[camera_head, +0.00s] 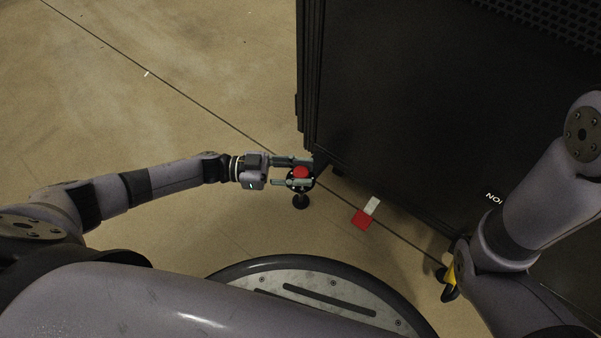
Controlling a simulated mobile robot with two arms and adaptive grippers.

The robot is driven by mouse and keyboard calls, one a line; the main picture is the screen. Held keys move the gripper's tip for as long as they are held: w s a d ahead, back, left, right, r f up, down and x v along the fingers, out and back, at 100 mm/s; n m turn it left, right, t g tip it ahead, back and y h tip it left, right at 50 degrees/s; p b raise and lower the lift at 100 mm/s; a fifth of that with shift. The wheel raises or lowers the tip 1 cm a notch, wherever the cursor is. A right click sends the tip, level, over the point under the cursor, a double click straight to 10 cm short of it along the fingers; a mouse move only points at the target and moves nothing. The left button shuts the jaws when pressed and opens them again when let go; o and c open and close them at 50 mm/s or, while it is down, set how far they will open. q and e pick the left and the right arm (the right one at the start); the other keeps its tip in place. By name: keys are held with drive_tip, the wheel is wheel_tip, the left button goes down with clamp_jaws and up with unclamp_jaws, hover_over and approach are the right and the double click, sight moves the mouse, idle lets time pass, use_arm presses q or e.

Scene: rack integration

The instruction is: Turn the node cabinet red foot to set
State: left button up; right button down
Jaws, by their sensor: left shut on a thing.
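The black node cabinet (400,110) stands at the upper right, its lower corner near the picture's middle. The red foot (301,172) is at that corner, with a red top and a dark round base below it on the floor. My left gripper (300,173) reaches in from the left and is shut on the red foot, one finger on each side of it. My right arm comes in at the right, in front of the cabinet. The right gripper's fingers are not visible.
A yellow and black part (449,281) shows low at the right, partly hidden by my right arm. The floor (180,90) left of the cabinet is clear.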

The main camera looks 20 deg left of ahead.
use_arm(q)
drive_tip(key=shift+g, duration=0.3)
drive_tip(key=o, duration=1.2)
drive_tip(key=v, duration=1.2)
drive_tip(key=shift+f, duration=0.1)
